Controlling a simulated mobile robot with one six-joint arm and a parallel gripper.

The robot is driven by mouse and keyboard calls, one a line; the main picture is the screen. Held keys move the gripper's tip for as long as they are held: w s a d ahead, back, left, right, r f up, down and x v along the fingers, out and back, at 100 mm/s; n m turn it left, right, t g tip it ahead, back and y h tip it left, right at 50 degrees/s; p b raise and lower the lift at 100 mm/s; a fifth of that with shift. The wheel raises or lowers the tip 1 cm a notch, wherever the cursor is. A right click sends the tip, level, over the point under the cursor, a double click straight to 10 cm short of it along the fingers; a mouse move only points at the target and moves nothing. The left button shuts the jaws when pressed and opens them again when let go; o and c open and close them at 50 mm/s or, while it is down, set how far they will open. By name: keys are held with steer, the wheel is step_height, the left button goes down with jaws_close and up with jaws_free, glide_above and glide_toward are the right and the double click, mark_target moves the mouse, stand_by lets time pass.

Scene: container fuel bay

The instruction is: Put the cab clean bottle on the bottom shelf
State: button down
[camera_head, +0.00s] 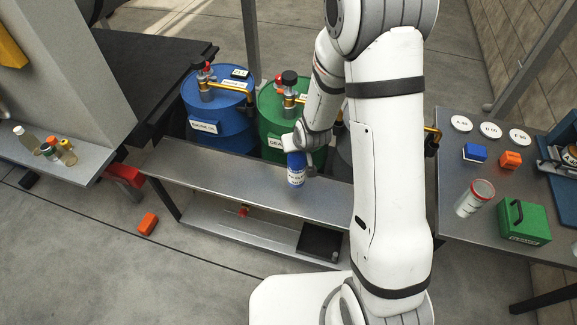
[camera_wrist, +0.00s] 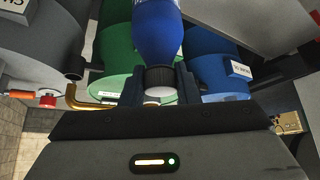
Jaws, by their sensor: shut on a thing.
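The cab clean bottle (camera_head: 296,176) is blue with a white-lettered label, and it also shows in the wrist view (camera_wrist: 157,30). My gripper (camera_head: 294,150) is shut on the bottle at its dark cap and neck, as the wrist view (camera_wrist: 160,85) shows. In the head view the bottle is upright over the top shelf (camera_head: 215,172); whether its base touches is unclear. The bottom shelf (camera_head: 222,224) lies below, partly hidden by the top shelf and my arm. On it are a small red item (camera_head: 243,211) and a black tray (camera_head: 319,241).
Blue (camera_head: 218,115) and green (camera_head: 272,110) drums with pumps stand behind the shelf. Several small bottles stand on a left ledge (camera_head: 85,165). An orange block (camera_head: 147,223) lies on the floor.

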mark_target(297, 158)
steer(key=shift+w+f, duration=0.1)
steer(key=shift+f, duration=3)
steer(key=shift+f+b, duration=0.1)
steer(key=shift+b, duration=0.25)
steer(key=c, duration=1.1)
jaws_free()
